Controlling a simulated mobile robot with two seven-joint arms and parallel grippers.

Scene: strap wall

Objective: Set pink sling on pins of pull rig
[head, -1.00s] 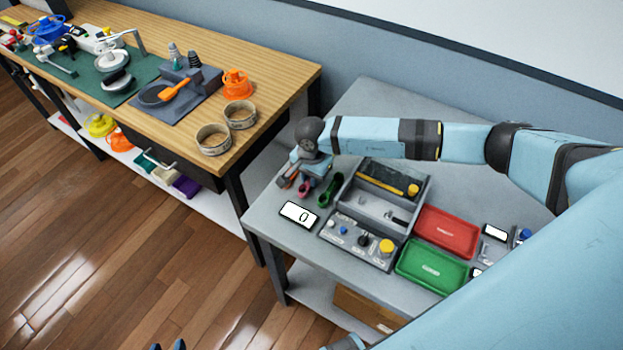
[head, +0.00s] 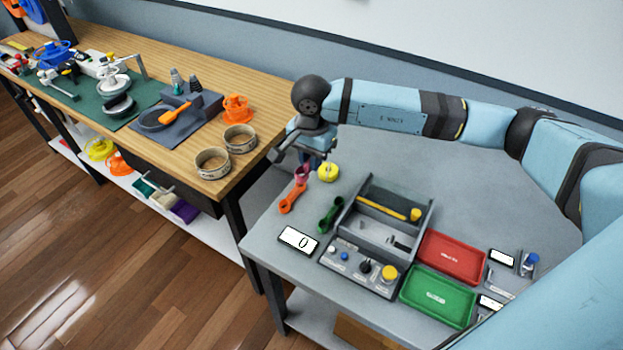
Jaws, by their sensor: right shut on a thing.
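The pink sling (head: 302,174) shows as a small pink patch just below my right gripper (head: 303,162), above the back left of the grey table. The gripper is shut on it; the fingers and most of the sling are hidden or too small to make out. An orange sling (head: 291,199) and a green sling (head: 329,215) lie on the table close by. The grey rig with a trough (head: 380,235), a yellow-ended bar and a knob panel stands to the right, apart from the gripper. I cannot make out its pins. My left gripper is not in view.
A yellow round object (head: 328,172) sits right beside the gripper. A display reading 0 (head: 298,240) lies by the front edge. Red (head: 451,257) and green (head: 438,297) trays are right of the rig. A wooden bench (head: 260,95) stands to the left. The table's back is clear.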

